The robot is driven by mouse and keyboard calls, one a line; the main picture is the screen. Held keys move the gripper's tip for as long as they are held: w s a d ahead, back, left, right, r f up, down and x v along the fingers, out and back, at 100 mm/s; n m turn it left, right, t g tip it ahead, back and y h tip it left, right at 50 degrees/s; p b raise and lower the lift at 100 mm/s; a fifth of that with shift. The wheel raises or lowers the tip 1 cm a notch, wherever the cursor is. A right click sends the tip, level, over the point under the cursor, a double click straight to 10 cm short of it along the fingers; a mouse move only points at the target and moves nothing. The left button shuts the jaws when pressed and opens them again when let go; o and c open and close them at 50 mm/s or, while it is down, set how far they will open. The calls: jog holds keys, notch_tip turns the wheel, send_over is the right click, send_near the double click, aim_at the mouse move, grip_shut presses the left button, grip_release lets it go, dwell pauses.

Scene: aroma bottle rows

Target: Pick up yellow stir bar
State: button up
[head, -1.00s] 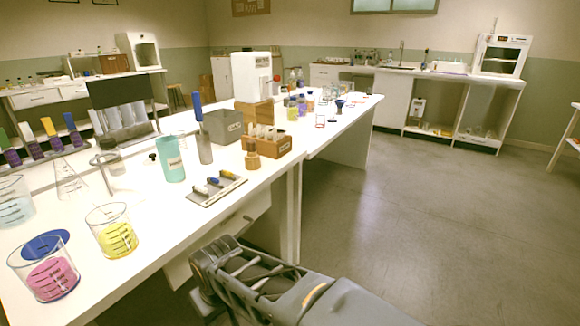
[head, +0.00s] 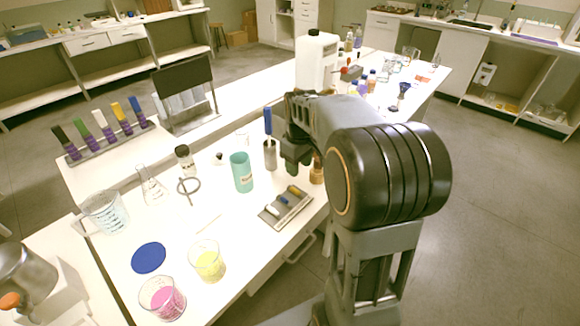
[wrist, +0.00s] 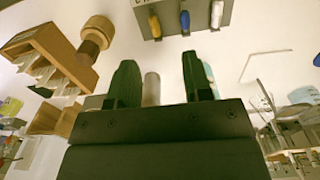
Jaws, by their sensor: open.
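The yellow stir bar (head: 293,190) lies at the far end of a small grey tray (head: 270,219) on the white bench. It also shows at the top of the wrist view (wrist: 155,27). A blue stir bar (head: 283,198) and a white stir bar (head: 272,209) lie beside it in the row. My gripper (wrist: 158,68) is open, with nothing held between its green-black fingers. In the head view my gripper (head: 296,160) is above the bench behind the tray, apart from the bar, and partly hidden by my arm.
A teal cup (head: 242,172) and a grey holder with a blue-handled tool (head: 269,154) stand left of my gripper. A brown bottle (wrist: 97,32) and wooden rack (wrist: 45,52) stand close by. Beakers of yellow (head: 207,262) and pink liquid (head: 162,299) stand nearer the front.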

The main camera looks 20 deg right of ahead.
jog(key=w, duration=0.2)
send_over(297, 191)
notch_tip(297, 191, down, 6)
jog(key=shift+s+f, duration=0.1)
jog(key=shift+f, duration=0.1)
jog(key=shift+d+f, duration=0.1)
jog(key=shift+f, duration=3)
jog(key=shift+c, duration=0.4)
grip_shut()
